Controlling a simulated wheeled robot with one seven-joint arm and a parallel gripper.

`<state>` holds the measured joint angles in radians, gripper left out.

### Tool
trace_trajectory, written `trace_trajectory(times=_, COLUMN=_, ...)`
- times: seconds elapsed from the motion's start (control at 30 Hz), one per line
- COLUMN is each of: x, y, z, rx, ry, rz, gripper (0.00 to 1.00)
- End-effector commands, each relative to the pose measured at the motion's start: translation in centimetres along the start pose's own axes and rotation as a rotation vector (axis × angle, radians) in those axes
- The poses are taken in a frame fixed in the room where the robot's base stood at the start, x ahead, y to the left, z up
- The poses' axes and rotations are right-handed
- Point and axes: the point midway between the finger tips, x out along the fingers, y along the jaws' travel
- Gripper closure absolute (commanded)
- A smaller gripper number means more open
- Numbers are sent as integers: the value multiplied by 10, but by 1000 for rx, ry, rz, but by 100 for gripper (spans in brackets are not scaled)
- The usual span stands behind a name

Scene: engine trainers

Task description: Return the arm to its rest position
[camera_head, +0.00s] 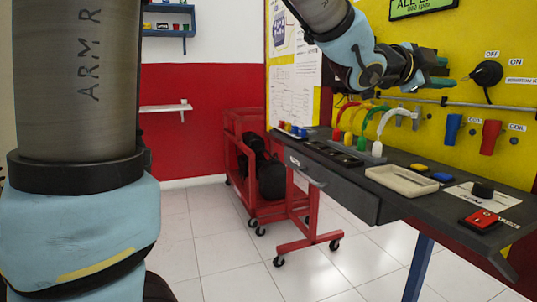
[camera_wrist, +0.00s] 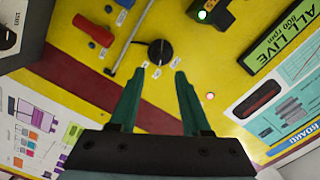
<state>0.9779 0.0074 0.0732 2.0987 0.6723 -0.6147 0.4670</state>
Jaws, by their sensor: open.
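My gripper (camera_head: 447,77) is at the upper right in the head view, reaching toward the yellow panel (camera_head: 470,60). It is open and empty, with its green fingers apart in the wrist view (camera_wrist: 157,85). The black ignition knob (camera_head: 487,73) is on the panel just beyond the fingertips. In the wrist view the knob (camera_wrist: 160,52) lies ahead of the gap between the fingers, with clear space between. My arm (camera_head: 355,55) comes in from the top of the head view.
A dark bench (camera_head: 400,205) below holds a beige tray (camera_head: 401,181), a red switch box (camera_head: 480,220) and coloured cables (camera_head: 378,135). A horizontal rod (camera_head: 430,101) runs along the panel beneath my gripper. A red cart (camera_head: 250,170) stands left; the tiled floor is clear.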

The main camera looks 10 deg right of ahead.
Motion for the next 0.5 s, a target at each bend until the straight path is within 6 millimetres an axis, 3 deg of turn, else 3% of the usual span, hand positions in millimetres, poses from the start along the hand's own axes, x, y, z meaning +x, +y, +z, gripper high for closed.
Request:
trace_trajectory(times=0.17, x=-31, y=6, z=95, rx=-159, ry=-255, rz=2, gripper=52)
trace_trajectory(times=0.27, x=-66, y=18, z=160, rx=-295, ry=-447, rz=-3, gripper=52)
trace_trajectory(times=0.4, x=-129, y=43, z=238, rx=-501, ry=-710, rz=-23, gripper=52)
trace_trajectory(times=0.5, x=-182, y=67, z=282, rx=-662, ry=-898, rz=-45, gripper=52)
